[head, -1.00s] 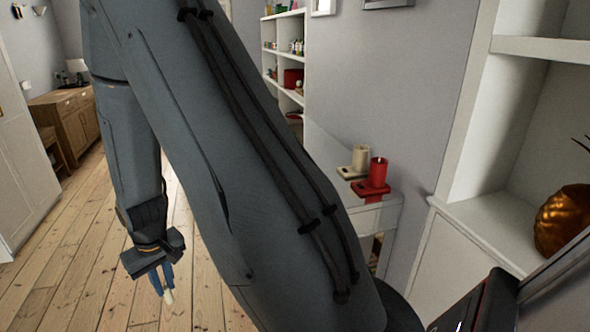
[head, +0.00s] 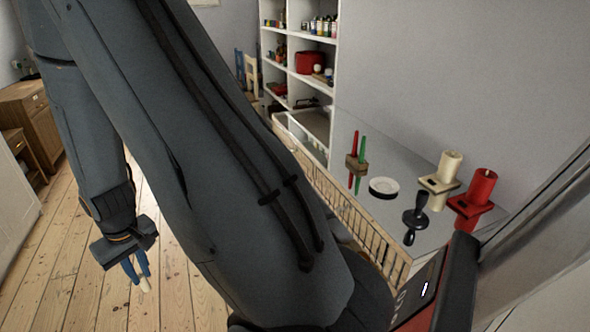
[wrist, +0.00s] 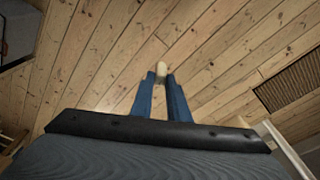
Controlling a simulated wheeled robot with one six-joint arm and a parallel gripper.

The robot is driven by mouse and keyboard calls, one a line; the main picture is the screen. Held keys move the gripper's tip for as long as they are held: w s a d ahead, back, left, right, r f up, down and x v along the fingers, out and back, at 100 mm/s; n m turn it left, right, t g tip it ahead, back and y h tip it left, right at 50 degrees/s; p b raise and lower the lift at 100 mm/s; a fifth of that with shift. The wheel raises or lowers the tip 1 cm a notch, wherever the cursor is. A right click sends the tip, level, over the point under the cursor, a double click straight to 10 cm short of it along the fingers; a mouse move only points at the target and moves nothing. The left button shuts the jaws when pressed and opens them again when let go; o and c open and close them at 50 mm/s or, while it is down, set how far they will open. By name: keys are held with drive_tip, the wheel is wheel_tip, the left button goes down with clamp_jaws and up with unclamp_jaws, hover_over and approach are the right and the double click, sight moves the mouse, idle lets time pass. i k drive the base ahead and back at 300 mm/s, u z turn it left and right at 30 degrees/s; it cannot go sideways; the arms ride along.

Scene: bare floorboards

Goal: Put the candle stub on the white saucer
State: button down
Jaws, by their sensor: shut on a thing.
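My gripper (head: 141,272) hangs low over the floorboards at the left of the head view. Its blue fingers are shut on a small cream candle stub (head: 146,285), which sticks out past the fingertips. In the wrist view, the candle stub (wrist: 162,70) shows between the fingertips, with bare floor behind it.
Near the saucer stand a wooden block with red and green sticks (head: 356,162), a black handled object (head: 415,216), a cream candle (head: 449,168) and a red candle (head: 482,187) on holders. White shelves (head: 333,80) stand behind. Floor is clear around the gripper.

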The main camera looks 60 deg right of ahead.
sight(385, 186)
drive_tip(key=i, duration=1.7)
drive_tip(key=z, duration=4.1)
